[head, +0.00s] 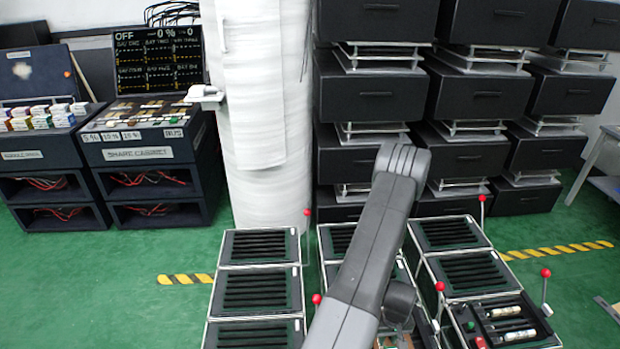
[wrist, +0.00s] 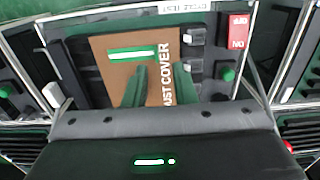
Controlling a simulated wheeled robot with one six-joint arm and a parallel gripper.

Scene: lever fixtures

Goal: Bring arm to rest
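My arm (head: 375,230) rises from the bottom middle of the head view, its grey link leaning up and right in front of the racks. Its gripper end is not visible there. In the wrist view my gripper (wrist: 149,66) shows as two dark green fingers beyond a black housing. A narrow strip of brown shows between them, so they look a little apart with nothing held. They are in front of a brown panel (wrist: 115,68) lettered "UST COVER", with a green bar on it. How far the fingertips are from the panel, I cannot tell.
Low racks with slotted tops (head: 258,277) stand around my arm. Red-knobbed levers (head: 545,273) rise beside them. Black drawers (head: 375,95) are stacked behind, next to a white wrapped column (head: 262,120). A red switch (wrist: 239,31) is right of the panel. Green floor (head: 120,285) is clear at left.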

